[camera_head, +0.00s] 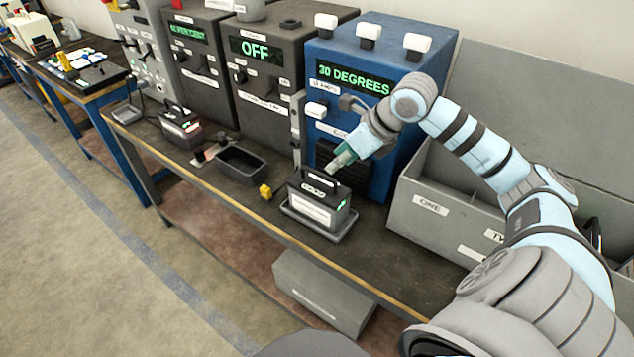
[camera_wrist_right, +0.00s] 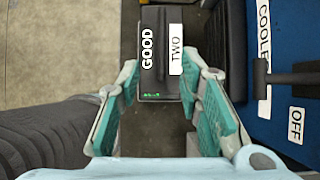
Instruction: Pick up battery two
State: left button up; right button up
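Battery two (camera_head: 318,205) is a dark box with a top handle and a white front label. It stands upright in a shallow tray (camera_head: 290,211) on the workbench. In the right wrist view the battery (camera_wrist_right: 153,80) shows the words GOOD and TWO and small green lights. My right gripper (camera_head: 343,160) is just above and behind it in the head view. In the right wrist view the open teal fingers (camera_wrist_right: 170,88) lie on either side of the battery, with gaps visible. My left gripper is not in view.
A blue machine (camera_head: 390,75) reading 30 DEGREES stands close behind the battery. A grey bin (camera_head: 412,184) labelled ONE is to the right. To the left are a yellow block (camera_head: 265,192), an empty tray (camera_head: 242,178) and another battery (camera_head: 182,128).

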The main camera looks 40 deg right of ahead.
aim_at(318, 173)
jog(key=x, duration=1)
jog(key=shift+w+r, duration=0.2)
jog(key=shift+w+f, duration=0.1)
jog(key=shift+f, duration=0.05)
grip_shut()
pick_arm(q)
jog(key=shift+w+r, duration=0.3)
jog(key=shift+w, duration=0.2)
pick_arm(e)
jog(key=shift+w, duration=0.15)
